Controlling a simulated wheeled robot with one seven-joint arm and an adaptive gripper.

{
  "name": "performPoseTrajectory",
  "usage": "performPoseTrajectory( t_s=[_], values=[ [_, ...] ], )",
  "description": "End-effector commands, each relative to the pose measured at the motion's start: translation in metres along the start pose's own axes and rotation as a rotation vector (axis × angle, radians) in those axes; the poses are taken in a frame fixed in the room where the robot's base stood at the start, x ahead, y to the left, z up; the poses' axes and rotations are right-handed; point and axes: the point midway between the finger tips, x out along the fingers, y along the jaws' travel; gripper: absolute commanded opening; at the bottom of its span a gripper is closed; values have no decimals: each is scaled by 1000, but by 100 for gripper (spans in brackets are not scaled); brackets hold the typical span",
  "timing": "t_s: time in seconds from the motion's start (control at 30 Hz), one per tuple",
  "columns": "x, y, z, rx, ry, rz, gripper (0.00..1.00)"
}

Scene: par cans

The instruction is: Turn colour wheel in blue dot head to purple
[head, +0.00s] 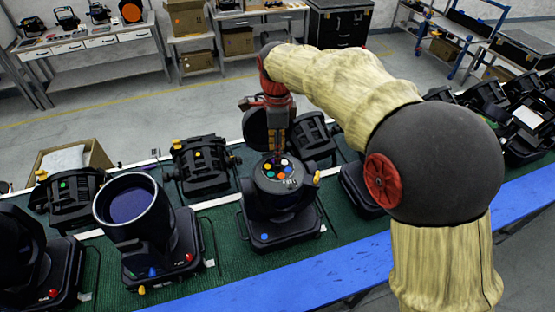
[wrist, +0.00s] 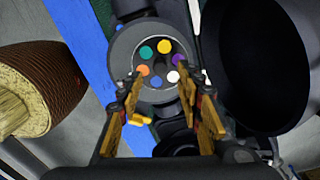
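The blue dot head (head: 280,204) is a black moving light in the middle of the green bench, with a blue dot (head: 264,236) on its base. Its top is open and shows the colour wheel (head: 270,175), with several coloured discs in a ring. In the wrist view the wheel has green, yellow, white, blue and orange discs and a purple disc (wrist: 179,60) at the right. My gripper (head: 277,153) points down just above the wheel. Its fingers are apart (wrist: 160,78), with the tips over opposite sides of the wheel. I cannot tell whether they touch it.
A large dark round part (wrist: 255,65) stands close beside the wheel. A yellow knob (head: 317,177) sticks out of the head's right side. Other black lights crowd the bench, including one with a big upturned lens (head: 128,203). A blue strip (head: 310,283) runs along the front edge.

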Motion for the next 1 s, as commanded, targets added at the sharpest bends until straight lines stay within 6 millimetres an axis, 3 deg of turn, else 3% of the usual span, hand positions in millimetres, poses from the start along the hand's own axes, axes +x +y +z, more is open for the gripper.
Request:
performPoseTrajectory(
  t_s=[0.1,0.33,0.67,1.0],
  values=[
    [19,0,0,-1,0,1,36],
    [43,0,0,-2,0,-1,36],
    [48,0,0,-2,-1,-2,36],
    [48,0,0,-2,0,-2,18]
  ],
)
